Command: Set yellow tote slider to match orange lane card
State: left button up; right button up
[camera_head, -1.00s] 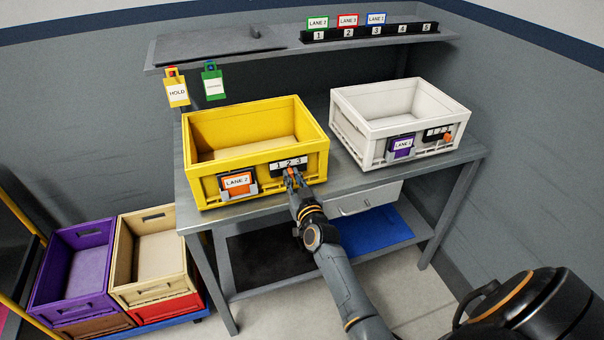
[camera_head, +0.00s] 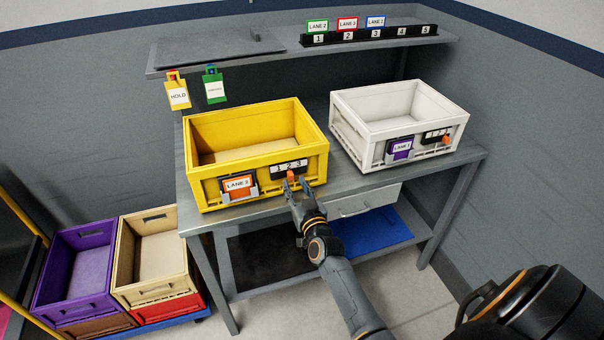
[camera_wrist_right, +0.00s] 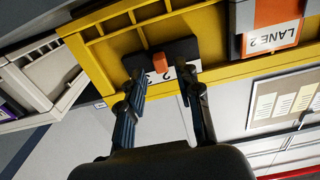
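The yellow tote (camera_head: 230,182) stands on the workbench. Its front has an orange lane card (camera_head: 238,186) reading LANE 2, which shows upside down in the wrist view (camera_wrist_right: 275,22). To the card's right is a black slider plate with 1 2 3 labels (camera_head: 289,167). The orange slider knob (camera_head: 290,175) is under the 2; it also shows in the wrist view (camera_wrist_right: 158,63). My right gripper (camera_head: 296,186) is open just in front of and below the knob, apart from it. In the wrist view its spread fingers (camera_wrist_right: 160,86) flank the knob with nothing between them. My left gripper is not seen.
A white tote (camera_head: 350,130) with a purple card and its own slider stands to the right. Tags (camera_head: 178,97) hang from the shelf (camera_head: 220,50) behind. Purple (camera_head: 50,275) and tan crates (camera_head: 125,270) stand at lower left. The bench's front edge (camera_head: 250,215) is below the tote.

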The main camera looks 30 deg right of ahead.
jog(key=p+v, duration=0.1)
jog(key=v, duration=0.3)
jog(key=shift+p, duration=0.3)
dwell(0.4)
jog(key=s+a+f+n+g+y+b, duration=0.1)
jog(key=s+a+f+g, duration=0.3)
jog(key=f, duration=0.6)
jog(key=s+a+f+n+g+y, duration=0.1)
jog(key=s+a+f+y, duration=0.1)
jog(key=s+f, duration=0.6)
jog(key=s+a+f+n+g+y+b, duration=0.1)
jog(key=s+a+f+g, duration=0.15)
jog(key=f, duration=0.95)
jog(key=s+f+g, duration=0.3)
jog(key=s+f, duration=0.3)
jog(key=s, duration=0.6)
jog(key=s+a+f+n+g, duration=0.1)
jog(key=s+f+g, duration=0.2)
jog(key=s+f, duration=0.4)
jog(key=s+f+n+g+b, duration=0.1)
jog(key=s+f+g, duration=0.2)
jog(key=s, duration=1.3)
notch_tip(320, 180, down, 3)
jog(key=shift+s+a+f, duration=0.15)
jog(key=shift+s+a, duration=0.15)
jog(key=shift+a, duration=0.1)
